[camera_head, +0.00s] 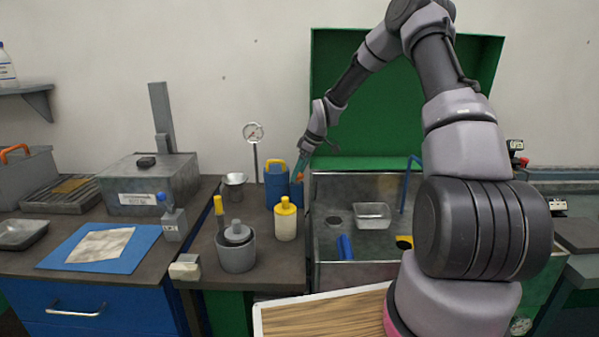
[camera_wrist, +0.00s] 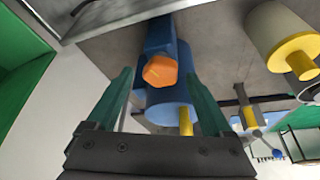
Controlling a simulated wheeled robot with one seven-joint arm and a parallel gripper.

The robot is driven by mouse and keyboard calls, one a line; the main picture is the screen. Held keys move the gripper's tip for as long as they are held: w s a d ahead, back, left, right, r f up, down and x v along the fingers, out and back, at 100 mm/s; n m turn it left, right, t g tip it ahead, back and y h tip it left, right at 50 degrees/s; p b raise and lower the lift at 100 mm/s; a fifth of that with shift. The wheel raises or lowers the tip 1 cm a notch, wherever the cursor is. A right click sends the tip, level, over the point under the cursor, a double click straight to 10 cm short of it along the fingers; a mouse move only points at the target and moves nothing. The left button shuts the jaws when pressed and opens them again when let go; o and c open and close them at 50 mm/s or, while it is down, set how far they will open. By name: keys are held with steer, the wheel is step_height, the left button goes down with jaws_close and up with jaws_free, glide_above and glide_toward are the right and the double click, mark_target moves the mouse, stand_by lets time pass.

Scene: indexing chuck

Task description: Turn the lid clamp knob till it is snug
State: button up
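The knob is an orange, faceted cap on a blue fixture; it shows in the wrist view (camera_wrist: 160,70) and small in the head view (camera_head: 299,178). I take it to be the lid clamp knob. My gripper (camera_wrist: 157,76) is open, with one teal finger on each side of the knob in the wrist view. Gaps show between the fingers and the knob, and nothing is held. Whether the tips reach the knob's depth is unclear. In the head view my gripper (camera_head: 304,164) comes down from the upper right at the blue fixture (camera_head: 297,194).
A blue can (camera_head: 276,188) with a yellow handle stands just left of the fixture. A cream bottle with a yellow cap (camera_head: 285,222) and a grey pot (camera_head: 237,256) stand nearer the front.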

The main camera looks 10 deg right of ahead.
steer(key=v, duration=1)
steer(key=shift+r, duration=0.4)
steer(key=shift+d, duration=0.1)
steer(key=s+d+r+m+t+h, duration=0.2)
steer(key=s+r+m, duration=0.5)
steer(key=s+r, duration=1.05)
steer(key=s+r+m+t, duration=0.1)
steer(key=s+m, duration=0.3)
steer(key=s, duration=0.5)
steer(key=s+r+m+t, duration=0.1)
steer(key=s+r+m, duration=0.2)
steer(key=s, duration=0.7)
steer(key=shift+d+r+m, duration=0.35)
steer(key=shift+d+m, duration=0.05)
steer(key=shift+m, duration=0.2)
